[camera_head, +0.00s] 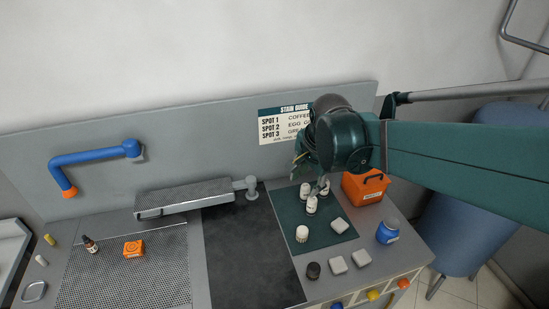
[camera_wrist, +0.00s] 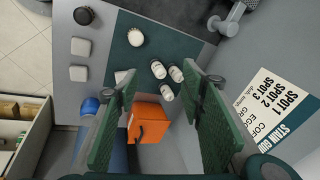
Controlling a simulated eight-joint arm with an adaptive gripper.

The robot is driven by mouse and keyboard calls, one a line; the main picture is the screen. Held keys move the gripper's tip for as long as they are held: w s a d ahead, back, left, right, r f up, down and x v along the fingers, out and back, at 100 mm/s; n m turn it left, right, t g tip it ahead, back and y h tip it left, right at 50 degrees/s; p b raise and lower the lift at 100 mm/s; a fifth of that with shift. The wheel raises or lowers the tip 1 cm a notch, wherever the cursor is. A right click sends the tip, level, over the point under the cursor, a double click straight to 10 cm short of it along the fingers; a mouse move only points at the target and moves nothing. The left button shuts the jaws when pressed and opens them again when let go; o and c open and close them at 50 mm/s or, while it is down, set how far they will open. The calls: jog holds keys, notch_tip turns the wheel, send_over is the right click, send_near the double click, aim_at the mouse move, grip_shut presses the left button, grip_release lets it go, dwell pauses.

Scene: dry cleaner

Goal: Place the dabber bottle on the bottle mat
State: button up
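The teal mat (camera_head: 283,213), which I take as the bottle mat, lies on the right of the counter. Several small white bottles (camera_head: 311,205) stand grouped at its back; I cannot tell whether one is the dabber bottle. In the wrist view a white bottle (camera_wrist: 158,70) shows between my fingertips. A dark bottle with a white label (camera_head: 91,245) stands far left on the perforated board. My gripper (camera_head: 312,175) is above the mat's back end, partly hidden by my arm. It is open and empty in the wrist view (camera_wrist: 158,80).
An orange box with a black handle (camera_head: 366,188) and a blue jar (camera_head: 388,231) stand right of the mat.

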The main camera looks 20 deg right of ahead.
jog(key=s+a+r+n+t, duration=0.1)
jog(key=s+a+n, duration=0.1)
jog(key=s+n, duration=0.4)
jog(key=s+a+r+n+t, duration=0.2)
jog(key=s+a+n, duration=0.1)
jog(key=s+n, duration=0.3)
jog(key=shift+s+a+n+t, duration=0.3)
jog(key=shift+n, duration=0.7)
